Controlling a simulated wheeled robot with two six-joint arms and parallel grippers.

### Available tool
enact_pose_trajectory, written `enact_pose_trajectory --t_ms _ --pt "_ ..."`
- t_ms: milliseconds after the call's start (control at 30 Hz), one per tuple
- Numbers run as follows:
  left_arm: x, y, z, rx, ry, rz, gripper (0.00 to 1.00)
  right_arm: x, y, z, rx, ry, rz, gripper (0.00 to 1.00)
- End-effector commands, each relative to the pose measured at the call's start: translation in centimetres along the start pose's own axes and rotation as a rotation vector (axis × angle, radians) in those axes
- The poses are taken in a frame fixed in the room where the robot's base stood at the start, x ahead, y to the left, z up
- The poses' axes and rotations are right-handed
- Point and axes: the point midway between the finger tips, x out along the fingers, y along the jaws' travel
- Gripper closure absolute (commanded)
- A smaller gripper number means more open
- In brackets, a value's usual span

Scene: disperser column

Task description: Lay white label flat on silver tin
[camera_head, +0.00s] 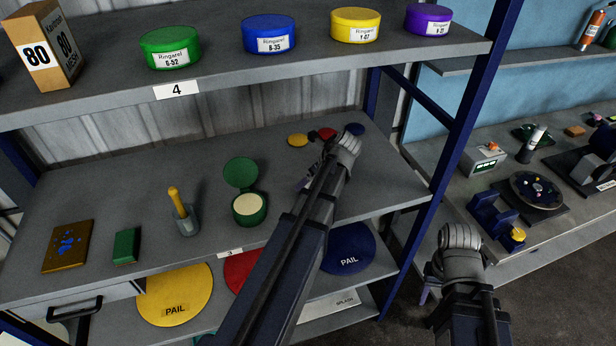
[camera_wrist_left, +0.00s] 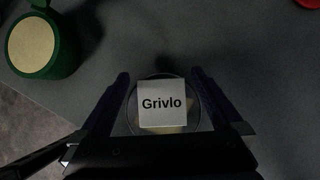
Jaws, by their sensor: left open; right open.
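A small white label (camera_wrist_left: 162,104) printed "Grivlo" shows face up between the fingers of my left gripper (camera_wrist_left: 160,95) in the left wrist view. Under it is a round thing with a thin pale rim (camera_wrist_left: 133,118), likely the silver tin; the label covers most of its top. I cannot tell whether the label touches it all over. The left fingers stand open on either side. In the head view my left arm hides nearly all of this; a bit of the gripper shows beside the wrist (camera_head: 307,181). My right gripper (camera_head: 426,291) is open, mostly hidden, right of the shelf.
On the same shelf board stand an open green tin (camera_head: 248,209), a mortar with pestle (camera_head: 184,218), a green block (camera_head: 126,246) and a brown board (camera_head: 68,246). Small coloured discs (camera_head: 298,140) lie farther back. The upper shelf (camera_head: 110,92) overhangs; a blue post (camera_head: 447,165) stands right.

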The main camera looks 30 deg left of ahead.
Motion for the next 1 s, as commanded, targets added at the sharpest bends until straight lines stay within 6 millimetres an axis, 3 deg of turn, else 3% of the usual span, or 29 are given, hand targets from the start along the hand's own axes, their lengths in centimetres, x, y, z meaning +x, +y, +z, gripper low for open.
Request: enact_pose_trajectory --t_ms 33,200,400,1000 --pt "-1.2 0.1 0.3 0.001 0.000 0.000 0.00 -1.2 0.1 0.1 0.000 0.000 0.000 0.50" --pt "-3.8 0.0 0.3 0.002 0.000 -0.001 0.00 -3.4 0.3 0.2 0.012 -0.001 -0.001 0.50" --pt "-5.8 0.0 0.2 0.000 0.000 0.000 0.00 -5.0 0.4 0.3 0.025 -0.002 -0.003 0.50" --pt "-5.8 0.0 0.0 0.000 0.000 0.000 0.00 -4.9 0.4 0.3 0.028 -0.002 -0.003 0.50"
